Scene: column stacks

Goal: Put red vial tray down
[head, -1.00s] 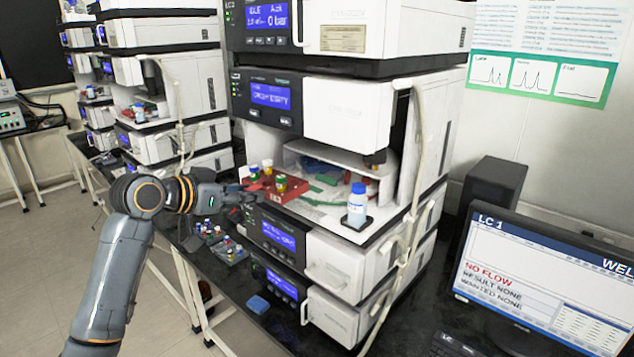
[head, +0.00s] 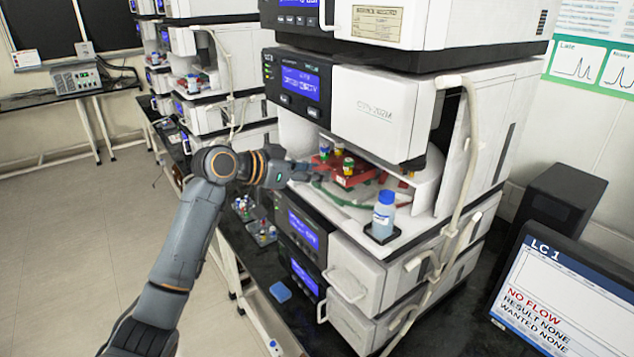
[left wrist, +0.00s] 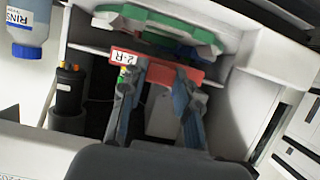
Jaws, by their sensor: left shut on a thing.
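The red vial tray (head: 344,180) carries a few vials with coloured caps. It is inside the open bay of the near instrument stack, at or just above the bay floor; I cannot tell whether it touches. My left gripper (head: 306,172) reaches in from the left and is shut on the tray's near side. In the left wrist view its two fingers (left wrist: 158,88) meet the red tray (left wrist: 182,73), which bears a white label. A green curved piece (left wrist: 160,28) lies beyond the tray. My right gripper is not in view.
A blue-capped bottle (head: 384,212) stands on a black pad at the bay's front right. A pale tube (head: 462,185) hangs down the stack's right front. Small trays of vials (head: 262,232) and a blue block (head: 280,292) lie on the black bench below.

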